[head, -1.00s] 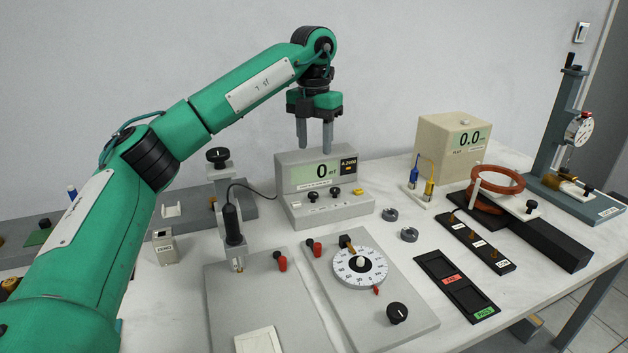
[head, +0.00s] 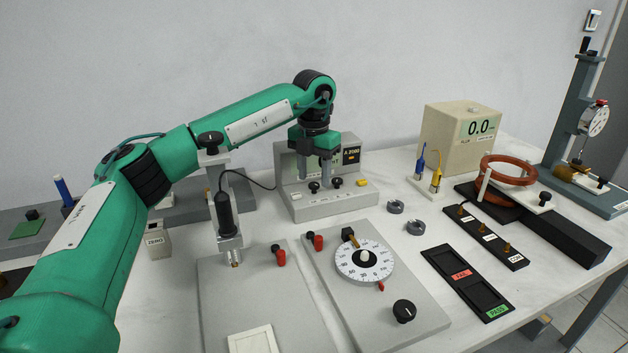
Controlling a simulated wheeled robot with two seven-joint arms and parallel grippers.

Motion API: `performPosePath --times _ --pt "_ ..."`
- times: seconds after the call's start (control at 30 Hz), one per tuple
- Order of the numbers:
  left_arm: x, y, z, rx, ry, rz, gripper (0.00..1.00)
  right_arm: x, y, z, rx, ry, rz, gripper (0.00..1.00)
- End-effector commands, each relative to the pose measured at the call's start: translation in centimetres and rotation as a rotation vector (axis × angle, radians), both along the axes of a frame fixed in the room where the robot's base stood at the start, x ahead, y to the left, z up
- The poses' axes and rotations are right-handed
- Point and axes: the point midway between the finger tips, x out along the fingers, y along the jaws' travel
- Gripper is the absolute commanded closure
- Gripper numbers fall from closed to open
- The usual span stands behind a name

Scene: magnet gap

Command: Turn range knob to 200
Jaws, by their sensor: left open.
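The grey meter (head: 350,199) stands at the back middle of the table. Two small black knobs are on its lower front, a left one (head: 314,187) and a right one (head: 337,182), with a yellow button (head: 361,183) to the right. Their labels are too small to read, so I cannot tell which is the range knob. My left gripper (head: 315,177) points down, open and empty, its fingertips in front of the meter's display and just above the left knob in the picture. It hides most of the display. I cannot tell whether it touches anything. My right gripper is out of view.
A probe holder (head: 229,215) with a cable stands left of the meter. A plate with a white dial (head: 350,272) and black knob (head: 404,311) lies in front.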

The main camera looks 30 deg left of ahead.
Motion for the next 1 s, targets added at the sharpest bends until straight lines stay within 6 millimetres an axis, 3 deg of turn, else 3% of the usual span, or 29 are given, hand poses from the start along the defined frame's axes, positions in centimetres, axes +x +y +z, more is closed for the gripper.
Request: performPosePath --times 0.13,0.47,0.7,1.0 --pt "-0.01 -0.02 -1.26 0.0 -0.001 -0.001 0.54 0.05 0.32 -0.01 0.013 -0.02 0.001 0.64" --pt "0.0 -0.02 -1.49 0.0 -0.001 0.0 0.54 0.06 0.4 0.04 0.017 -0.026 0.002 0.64" --pt "0.0 -0.01 -1.47 0.0 -0.001 0.0 0.98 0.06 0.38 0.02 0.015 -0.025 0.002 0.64" --pt "0.0 0.0 -1.33 0.0 -0.001 -0.028 0.98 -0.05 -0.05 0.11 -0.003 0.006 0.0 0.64"
